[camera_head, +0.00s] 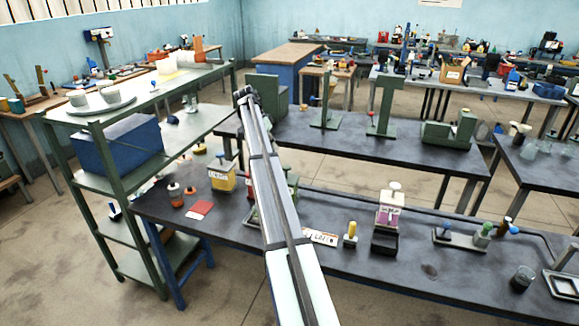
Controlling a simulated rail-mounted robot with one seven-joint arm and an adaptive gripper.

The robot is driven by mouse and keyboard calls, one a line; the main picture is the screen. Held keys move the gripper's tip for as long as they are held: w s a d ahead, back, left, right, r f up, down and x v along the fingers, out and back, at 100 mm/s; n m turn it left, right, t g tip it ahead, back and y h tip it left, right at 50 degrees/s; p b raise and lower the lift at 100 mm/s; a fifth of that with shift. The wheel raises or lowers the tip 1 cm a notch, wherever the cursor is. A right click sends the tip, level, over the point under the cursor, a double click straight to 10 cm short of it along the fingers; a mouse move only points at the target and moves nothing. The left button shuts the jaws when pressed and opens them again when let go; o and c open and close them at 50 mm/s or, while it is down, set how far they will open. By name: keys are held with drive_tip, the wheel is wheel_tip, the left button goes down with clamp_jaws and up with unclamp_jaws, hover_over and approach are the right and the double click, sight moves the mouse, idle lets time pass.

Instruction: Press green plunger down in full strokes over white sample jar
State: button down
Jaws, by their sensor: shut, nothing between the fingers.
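My arm (279,212) reaches up the picture from the bottom middle and ends in a dark tip near the far table. I cannot make out gripper fingers there. No part in view is clearly the green plunger. A small green item with a pale top (485,233) stands on a tray at the right of the near bench. A green object (291,184) is partly hidden behind my arm. No white sample jar can be told for certain. A container with a pink front and white knob (390,209) stands on the near bench, behind a dark tray.
The near bench (330,266) also holds a yellow container (222,176), a red pad (200,208), a yellow bottle (350,235) and a dark cup (522,279). A green shelf (117,190) stands at the left. Green stands (384,108) occupy the table behind. Bare bench lies at front centre-right.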

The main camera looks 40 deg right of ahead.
sight(285, 165)
drive_tip(key=m, duration=0.7)
drive_tip(key=shift+d, duration=0.2)
drive_tip(key=shift+s, duration=0.1)
drive_tip(key=shift+b+x, duration=0.65)
drive_tip(key=shift+x, duration=2.85)
